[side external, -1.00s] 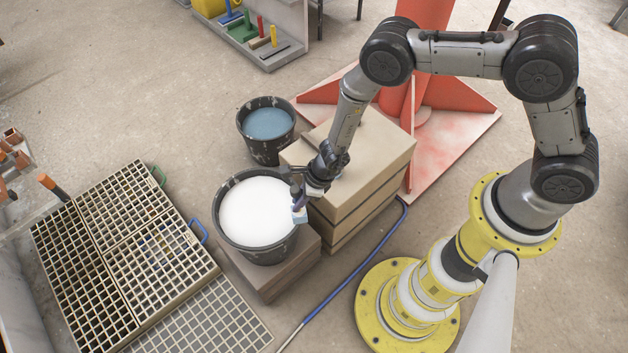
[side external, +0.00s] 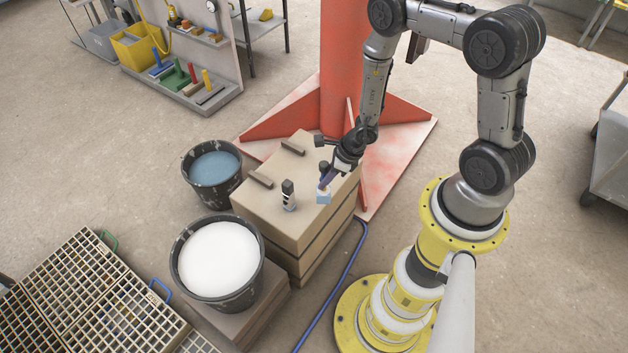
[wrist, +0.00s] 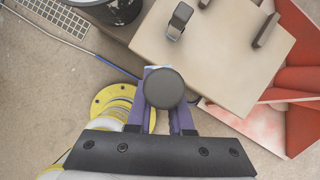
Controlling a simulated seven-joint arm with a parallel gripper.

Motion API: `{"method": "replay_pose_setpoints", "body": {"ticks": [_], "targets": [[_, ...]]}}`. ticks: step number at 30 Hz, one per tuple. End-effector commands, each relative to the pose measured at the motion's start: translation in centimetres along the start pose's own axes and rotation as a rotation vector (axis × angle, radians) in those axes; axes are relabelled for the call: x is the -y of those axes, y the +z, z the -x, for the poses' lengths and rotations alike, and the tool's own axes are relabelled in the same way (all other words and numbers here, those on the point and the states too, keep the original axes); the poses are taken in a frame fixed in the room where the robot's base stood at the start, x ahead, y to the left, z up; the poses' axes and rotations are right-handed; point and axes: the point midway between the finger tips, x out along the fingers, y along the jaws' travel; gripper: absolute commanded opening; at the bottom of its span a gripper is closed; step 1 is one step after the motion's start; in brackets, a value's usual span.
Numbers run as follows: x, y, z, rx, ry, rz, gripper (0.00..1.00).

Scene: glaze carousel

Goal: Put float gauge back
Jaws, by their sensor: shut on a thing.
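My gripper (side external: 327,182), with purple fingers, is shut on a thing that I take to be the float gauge. In the side view, a pale blue block (side external: 323,196) shows at the fingertips, over the right front part of a tan box (side external: 262,213); whether it touches the box top I cannot tell. In the wrist view, a dark round disc (wrist: 164,88) lies between the purple fingers and hides most of the held thing. A small black and white device (side external: 288,196) stands upright on the box, left of my gripper.
Two dark bars (side external: 259,180) (side external: 293,147) lie on the box top. A bucket of white liquid (side external: 220,255) stands in front, and one of blue liquid (side external: 213,168) stands to the left. A red column base (side external: 400,125) is behind; a blue hose (side external: 345,275) runs along the floor.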

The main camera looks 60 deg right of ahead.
Motion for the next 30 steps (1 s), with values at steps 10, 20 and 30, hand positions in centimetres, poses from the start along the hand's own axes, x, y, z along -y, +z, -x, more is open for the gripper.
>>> {"method": "replay_pose_setpoints", "body": {"ticks": [10, 20, 30], "targets": [[5.4, -3.5, 3.1, 0.015, -0.094, -0.179, 0.0], [8.5, -1.9, 0.3, 0.015, -0.098, -0.185, 0.0], [12.3, 0.5, -3.5, 0.014, -0.097, -0.186, 0.0]]}}
